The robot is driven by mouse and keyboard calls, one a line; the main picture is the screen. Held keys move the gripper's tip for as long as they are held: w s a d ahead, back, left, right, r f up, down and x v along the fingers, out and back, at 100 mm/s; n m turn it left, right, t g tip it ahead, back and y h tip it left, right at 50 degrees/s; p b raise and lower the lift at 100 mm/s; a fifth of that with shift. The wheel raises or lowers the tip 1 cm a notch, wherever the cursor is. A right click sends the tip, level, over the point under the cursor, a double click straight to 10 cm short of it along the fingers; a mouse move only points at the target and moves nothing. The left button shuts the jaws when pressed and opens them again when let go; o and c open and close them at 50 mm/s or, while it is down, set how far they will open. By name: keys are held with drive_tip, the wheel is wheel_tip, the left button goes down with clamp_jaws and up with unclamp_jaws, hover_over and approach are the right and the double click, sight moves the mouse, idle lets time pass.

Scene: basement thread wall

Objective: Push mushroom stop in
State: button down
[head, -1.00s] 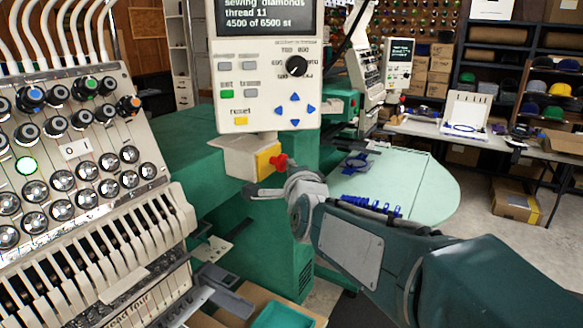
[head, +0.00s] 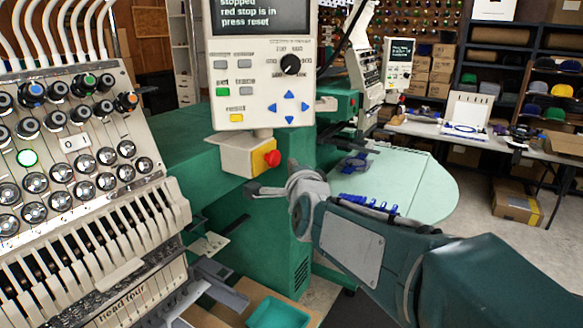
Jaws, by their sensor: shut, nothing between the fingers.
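The red mushroom stop (head: 272,158) sits on the yellow face (head: 261,160) of a cream box below the control panel (head: 262,70). The panel's screen (head: 256,14) reads "stopped", "red stop is in", "press reset". My gripper (head: 254,190) is shut and empty, just below and slightly left of the stop in the picture. A gap shows between gripper and stop. The box is fixed to the green embroidery machine.
The needle head (head: 75,160) with several thread knobs fills the left. A pale green table (head: 410,185) lies behind my arm.

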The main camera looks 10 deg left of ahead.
drive_tip(key=shift+v, duration=5.15)
drive_tip(key=s+d+f+n+g+h, duration=0.3)
drive_tip(key=s+d+f+n+g, duration=0.2)
drive_tip(key=s+d+f, duration=0.3)
drive_tip(key=s+d+f+n+g+h, duration=0.3)
drive_tip(key=s+d+f+n+g, duration=0.2)
drive_tip(key=s+d+f+n, duration=0.3)
drive_tip(key=s+d, duration=0.4)
drive_tip(key=d, duration=0.4)
drive_tip(key=shift+s+d+g+h, duration=0.15)
drive_tip(key=shift+s+g+h, duration=0.15)
drive_tip(key=shift+s+h, duration=0.1)
